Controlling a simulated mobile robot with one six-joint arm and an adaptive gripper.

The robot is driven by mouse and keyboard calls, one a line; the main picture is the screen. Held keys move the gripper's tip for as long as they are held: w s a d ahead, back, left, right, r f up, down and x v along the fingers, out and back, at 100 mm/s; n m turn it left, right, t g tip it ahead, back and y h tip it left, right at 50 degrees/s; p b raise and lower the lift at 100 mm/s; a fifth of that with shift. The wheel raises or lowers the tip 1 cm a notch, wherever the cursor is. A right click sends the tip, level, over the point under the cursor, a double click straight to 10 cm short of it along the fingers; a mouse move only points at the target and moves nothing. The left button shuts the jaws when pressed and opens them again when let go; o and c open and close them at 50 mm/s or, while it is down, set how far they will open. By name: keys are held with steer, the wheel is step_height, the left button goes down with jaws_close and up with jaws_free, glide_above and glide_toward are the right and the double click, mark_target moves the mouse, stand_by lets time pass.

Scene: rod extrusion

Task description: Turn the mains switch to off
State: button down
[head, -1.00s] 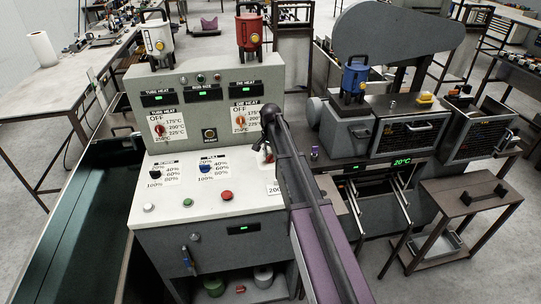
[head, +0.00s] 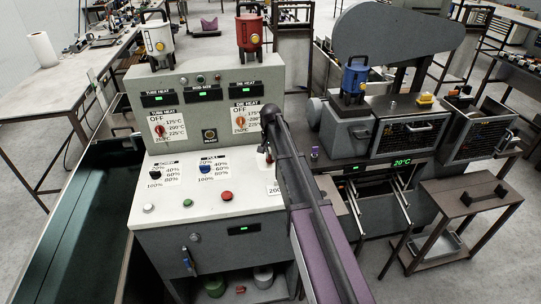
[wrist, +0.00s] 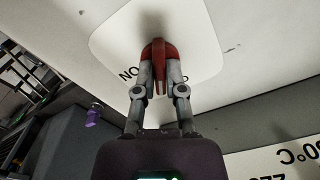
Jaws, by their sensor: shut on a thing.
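The mains switch (wrist: 160,50) is a red handle on a white plate (wrist: 118,30) in the wrist view. Letters reading "NO", upside down for "ON", show on the plate to the left of the handle. Another letter is partly hidden at its right. My gripper (wrist: 160,86) is shut on the red handle, with a finger on each side. In the head view my gripper (head: 264,149) is at the right end of the white control panel (head: 150,222), and a bit of red shows by it. My arm hides most of the switch there.
Black and blue knobs (head: 206,168) and several push buttons (head: 187,205) are on the panel to the left. A machine with a 20°C display (head: 402,161) stands to the right.

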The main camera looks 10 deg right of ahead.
steer(key=n, duration=0.5)
steer(key=shift+s+n, duration=0.1)
steer(key=shift+n, duration=0.3)
steer(key=c, duration=0.7)
jaws_free()
steer(key=shift+m, duration=0.3)
